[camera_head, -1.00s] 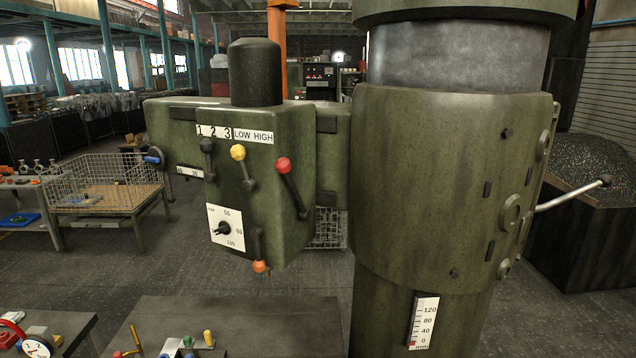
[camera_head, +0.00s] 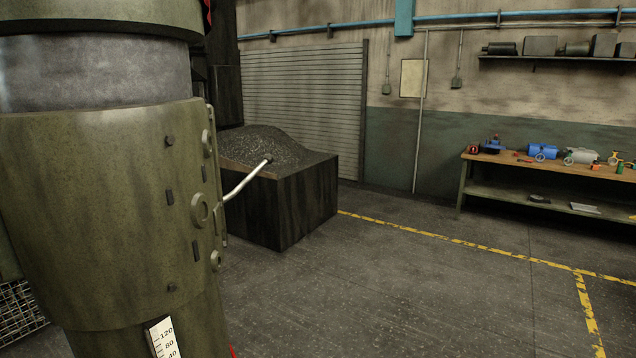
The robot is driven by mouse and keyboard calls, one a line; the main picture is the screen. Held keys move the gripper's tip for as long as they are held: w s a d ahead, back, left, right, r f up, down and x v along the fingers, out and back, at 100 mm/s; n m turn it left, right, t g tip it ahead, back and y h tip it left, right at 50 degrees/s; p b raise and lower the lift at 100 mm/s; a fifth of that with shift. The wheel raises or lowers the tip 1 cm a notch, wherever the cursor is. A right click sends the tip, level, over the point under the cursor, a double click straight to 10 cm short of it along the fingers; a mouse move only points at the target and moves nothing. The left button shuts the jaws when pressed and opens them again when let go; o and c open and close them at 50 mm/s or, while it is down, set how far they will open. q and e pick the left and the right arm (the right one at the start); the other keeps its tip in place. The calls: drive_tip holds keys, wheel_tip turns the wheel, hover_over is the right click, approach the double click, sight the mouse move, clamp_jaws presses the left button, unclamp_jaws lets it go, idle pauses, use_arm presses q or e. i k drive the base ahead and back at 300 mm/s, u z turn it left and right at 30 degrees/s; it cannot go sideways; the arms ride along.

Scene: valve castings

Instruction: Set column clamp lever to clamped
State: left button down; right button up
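The column clamp lever (camera_head: 246,181) is a pale metal rod with a dark knob at its end. It sticks out to the right from the side of the green column sleeve (camera_head: 95,215), angled upward. Its pivot end is at the sleeve's right edge, near round bosses, and is partly hidden. The bare grey column (camera_head: 95,72) shows above the sleeve. Neither of my grippers is in view.
A dark bin of metal chips (camera_head: 285,190) stands behind the lever. A wooden workbench (camera_head: 545,168) with several valve parts stands by the right wall. The floor (camera_head: 400,290) between is clear, with yellow marking lines (camera_head: 460,242).

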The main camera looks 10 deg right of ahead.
sight(268, 159)
drive_tip(key=z, duration=0.7)
drive_tip(key=i, duration=1)
drive_tip(key=z, duration=0.7)
drive_tip(key=i, duration=1.85)
drive_tip(key=u, duration=1.45)
drive_tip(key=i, duration=0.85)
drive_tip(key=u, duration=0.85)
